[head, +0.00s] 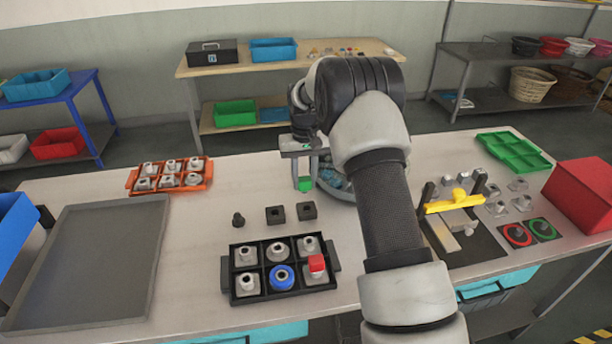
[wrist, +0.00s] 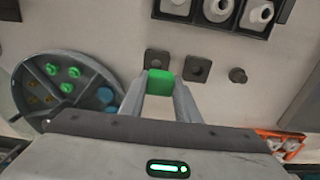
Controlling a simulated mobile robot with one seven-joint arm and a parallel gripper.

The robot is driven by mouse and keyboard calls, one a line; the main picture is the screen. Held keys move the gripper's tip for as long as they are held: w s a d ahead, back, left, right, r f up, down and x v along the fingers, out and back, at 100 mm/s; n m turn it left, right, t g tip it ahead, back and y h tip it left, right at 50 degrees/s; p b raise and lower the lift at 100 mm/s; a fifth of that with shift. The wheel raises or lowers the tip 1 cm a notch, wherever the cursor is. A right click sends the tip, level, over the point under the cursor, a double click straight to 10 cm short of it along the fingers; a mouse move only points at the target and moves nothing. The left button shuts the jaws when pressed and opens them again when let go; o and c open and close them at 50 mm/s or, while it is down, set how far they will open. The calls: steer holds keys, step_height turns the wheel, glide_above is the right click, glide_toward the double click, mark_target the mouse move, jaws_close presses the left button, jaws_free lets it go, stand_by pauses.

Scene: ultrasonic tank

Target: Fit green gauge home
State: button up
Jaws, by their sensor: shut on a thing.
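My gripper (head: 304,174) is shut on the green gauge (head: 305,184), a small green block, and holds it above the table beside the round tank. In the wrist view the green gauge (wrist: 159,83) sits between the fingertips of my gripper (wrist: 160,92). A black tray (head: 229,279) with six compartments holds grey fittings. A blue ring (head: 282,277) is around one, and a red block (head: 316,264) is on the front right one. The round tank (wrist: 88,67) shows green, orange and blue pieces; in the head view my arm hides much of it.
Two dark square blocks with holes (head: 275,214) (head: 307,211) and a dark peg (head: 238,219) stand behind the black tray. An orange tray (head: 133,178) of fittings is at back left. A large grey tray (head: 90,262) lies left. A yellow-handled fixture (head: 452,203) is right.

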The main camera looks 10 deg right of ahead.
steer(key=shift+w+d+f, duration=0.25)
steer(key=shift+d, duration=0.15)
steer(key=shift+f+b, duration=1.4)
steer(key=shift+f, duration=1.75)
steer(key=shift+f+b, duration=1.15)
steer(key=shift+b, duration=0.05)
stand_by(2.3)
steer(key=o, duration=1.1)
steer(key=shift+o, duration=0.2)
